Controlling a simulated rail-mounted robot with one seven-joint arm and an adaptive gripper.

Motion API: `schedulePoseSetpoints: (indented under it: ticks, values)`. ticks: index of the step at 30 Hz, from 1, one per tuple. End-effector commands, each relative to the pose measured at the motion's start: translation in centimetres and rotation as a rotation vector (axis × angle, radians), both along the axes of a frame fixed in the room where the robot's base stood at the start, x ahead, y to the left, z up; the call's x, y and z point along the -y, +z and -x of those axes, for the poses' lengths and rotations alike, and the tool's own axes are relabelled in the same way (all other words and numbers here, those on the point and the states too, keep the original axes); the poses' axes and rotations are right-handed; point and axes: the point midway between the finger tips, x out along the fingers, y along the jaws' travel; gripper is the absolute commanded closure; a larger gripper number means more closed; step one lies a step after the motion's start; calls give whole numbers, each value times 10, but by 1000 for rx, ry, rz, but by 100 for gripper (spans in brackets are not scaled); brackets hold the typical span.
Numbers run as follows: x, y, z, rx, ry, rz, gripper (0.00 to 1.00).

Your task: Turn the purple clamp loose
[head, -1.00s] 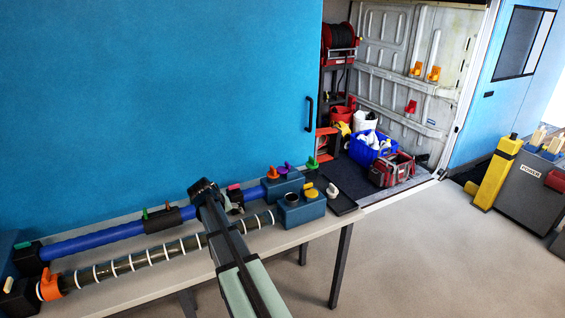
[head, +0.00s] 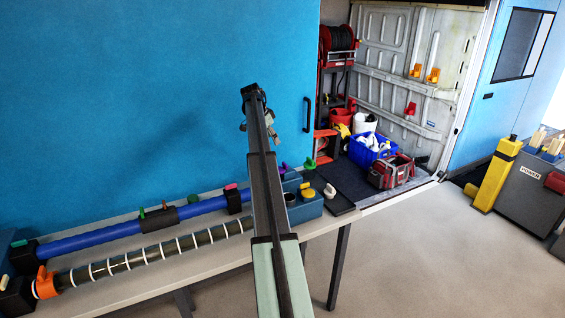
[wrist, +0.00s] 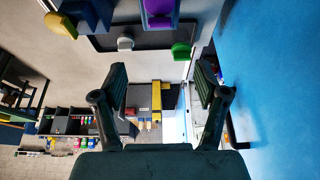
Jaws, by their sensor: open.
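The purple clamp (wrist: 158,12) is at the top edge of the wrist view, partly cut off by the frame. In the head view only a small part of the purple clamp (head: 283,167) shows, beside my arm at the back of the bench. My gripper (wrist: 162,86) is open, with nothing between its two fingers. It is apart from the clamp, which appears above the fingers in the wrist view. In the head view my arm is raised over the bench and hides part of the blue blocks.
A green clamp (head: 309,164), a yellow clamp (head: 307,190) and a white clamp (head: 330,191) stand close by. A blue block (head: 313,208) sits under the yellow one. A blue duct (head: 100,237) and a ringed dark duct (head: 150,254) lie along the bench, before the blue wall (head: 150,90).

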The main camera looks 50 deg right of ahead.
Motion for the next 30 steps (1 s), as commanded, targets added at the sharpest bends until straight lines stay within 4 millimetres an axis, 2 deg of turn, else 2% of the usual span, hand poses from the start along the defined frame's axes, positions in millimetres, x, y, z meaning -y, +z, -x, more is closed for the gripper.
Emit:
schedulePoseSetpoints:
  ticks: [19, 24, 30]
  values:
    - [42, -111, 20, -3, 1, -2, 27]
    - [49, -130, 23, -1, 2, -2, 27]
    - [52, -139, 24, 0, 2, 0, 27]
